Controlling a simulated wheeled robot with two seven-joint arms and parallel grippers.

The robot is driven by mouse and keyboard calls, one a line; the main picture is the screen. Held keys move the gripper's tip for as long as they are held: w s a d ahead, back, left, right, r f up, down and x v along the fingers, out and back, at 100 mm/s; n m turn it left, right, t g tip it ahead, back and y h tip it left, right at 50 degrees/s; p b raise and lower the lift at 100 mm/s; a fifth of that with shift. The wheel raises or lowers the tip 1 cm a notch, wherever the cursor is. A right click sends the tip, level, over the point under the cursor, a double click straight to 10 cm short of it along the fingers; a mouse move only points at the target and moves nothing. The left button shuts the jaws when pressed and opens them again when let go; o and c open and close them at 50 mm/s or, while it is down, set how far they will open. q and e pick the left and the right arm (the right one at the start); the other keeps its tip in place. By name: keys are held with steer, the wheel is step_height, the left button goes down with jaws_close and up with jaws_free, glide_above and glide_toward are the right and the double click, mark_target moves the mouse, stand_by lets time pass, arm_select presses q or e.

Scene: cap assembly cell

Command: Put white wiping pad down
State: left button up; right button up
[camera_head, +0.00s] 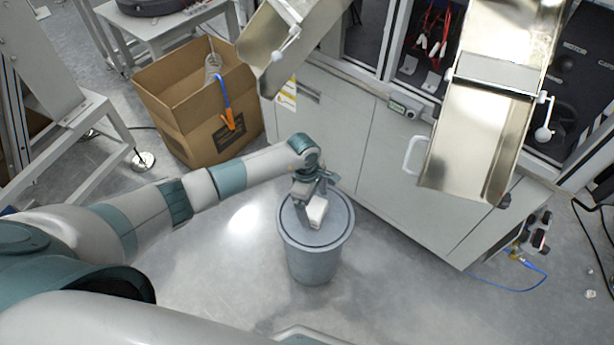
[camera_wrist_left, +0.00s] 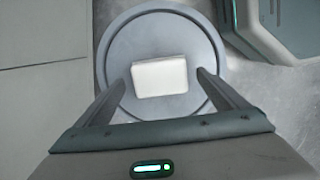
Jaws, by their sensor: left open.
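The white wiping pad (camera_head: 317,212) lies on the grey round lid of a bin (camera_head: 308,262). In the left wrist view the pad (camera_wrist_left: 159,77) sits near the middle of the round lid (camera_wrist_left: 124,50), slightly tilted in the picture. My left gripper (camera_head: 316,217) is directly above the lid, with its fingers apart on either side of the pad. In the left wrist view the open fingers (camera_wrist_left: 162,82) show gaps to the pad on both sides. My right gripper is not in view.
An open cardboard box (camera_head: 190,112) with a blue and orange tool (camera_head: 226,108) stands behind left. A grey cabinet (camera_head: 345,140) with metal chutes (camera_head: 470,140) stands close behind the bin. The floor (camera_head: 400,300) at the front right is mostly clear.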

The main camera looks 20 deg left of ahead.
mark_target(311, 207)
arm_select(q)
steer(key=r, duration=0.2)
steer(key=a+r, duration=0.1)
steer(key=r, duration=0.1)
steer(key=shift+s+r, duration=0.2)
steer(key=shift+r, duration=0.15)
step_height(311, 207, up, 10)
steer(key=a+b, duration=0.1)
steer(key=shift+a, duration=0.2)
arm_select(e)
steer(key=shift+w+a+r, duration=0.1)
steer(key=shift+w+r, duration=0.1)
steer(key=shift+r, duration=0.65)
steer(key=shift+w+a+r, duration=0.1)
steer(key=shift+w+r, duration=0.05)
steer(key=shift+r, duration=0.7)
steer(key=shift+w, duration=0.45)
